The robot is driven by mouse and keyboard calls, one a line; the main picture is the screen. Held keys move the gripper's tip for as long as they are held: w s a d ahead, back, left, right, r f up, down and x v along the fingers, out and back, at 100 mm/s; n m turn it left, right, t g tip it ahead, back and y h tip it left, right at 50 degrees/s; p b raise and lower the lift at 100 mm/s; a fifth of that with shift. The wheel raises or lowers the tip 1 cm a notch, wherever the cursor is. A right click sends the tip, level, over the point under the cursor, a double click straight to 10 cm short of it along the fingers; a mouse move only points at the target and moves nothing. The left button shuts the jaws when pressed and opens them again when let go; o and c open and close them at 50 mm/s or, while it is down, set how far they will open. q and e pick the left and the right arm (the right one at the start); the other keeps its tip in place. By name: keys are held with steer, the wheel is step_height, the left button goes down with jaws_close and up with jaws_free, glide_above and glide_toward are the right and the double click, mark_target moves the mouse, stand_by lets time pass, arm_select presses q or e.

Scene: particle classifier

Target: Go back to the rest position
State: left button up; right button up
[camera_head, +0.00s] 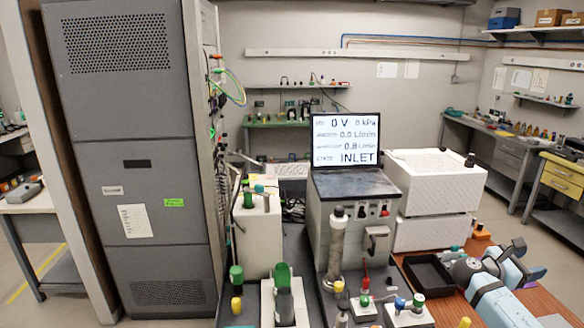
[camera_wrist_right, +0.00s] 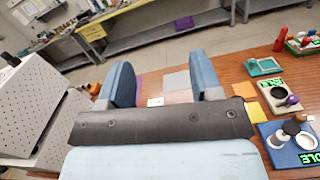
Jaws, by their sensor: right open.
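My right gripper (camera_head: 532,259) is at the right of the head view, above the brown wooden table (camera_head: 545,303), with its blue arm link running down to the lower right. In the right wrist view my right gripper (camera_wrist_right: 163,76) shows two blue fingers spread wide apart, with nothing between them. Only the table top and a few flat items show beyond the gap. My left gripper and left arm are not in view.
A black tray (camera_head: 428,275) lies left of my right arm. White stacked boxes (camera_head: 434,183) and the instrument with a lit screen (camera_head: 346,140) stand behind. In the wrist view, small devices with a blue base (camera_wrist_right: 290,145) sit on the table's right side.

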steer(key=s+d+r+m+g, duration=0.2)
steer(key=d+r+m+g, duration=0.1)
steer(key=d+r, duration=0.45)
steer(key=s+d+r+m+g, duration=0.2)
steer(key=s+d+r, duration=0.1)
steer(key=d+r, duration=0.4)
steer(key=w+a+f+m+t+y, duration=0.15)
steer(key=w+f+t+y, duration=0.4)
steer(key=w+t, duration=0.75)
steer(key=w+a+r+m+t+y, duration=0.3)
steer(key=w+a+m+t+y, duration=0.35)
steer(key=a+t+y, duration=0.2)
steer(key=s+a+f+n+g+y, duration=0.1)
steer(key=s+a+f, duration=0.1)
steer(key=a+f, duration=0.6)
steer(key=s+a+f+n+y, duration=0.1)
steer(key=s+a+f, duration=0.3)
steer(key=f, duration=0.5)
steer(key=s+a+f+g+y, duration=0.4)
steer(key=s+a+f, duration=1.7)
steer(key=s+a, duration=0.15)
steer(key=s+a+f+m+y, duration=0.1)
steer(key=s+a, duration=0.4)
steer(key=s, duration=0.3)
steer(key=s+a+f+m+g, duration=0.1)
steer(key=s+a, duration=0.4)
steer(key=s, duration=0.3)
steer(key=shift+a+m+y, duration=0.25)
steer(key=shift+m+y, duration=0.15)
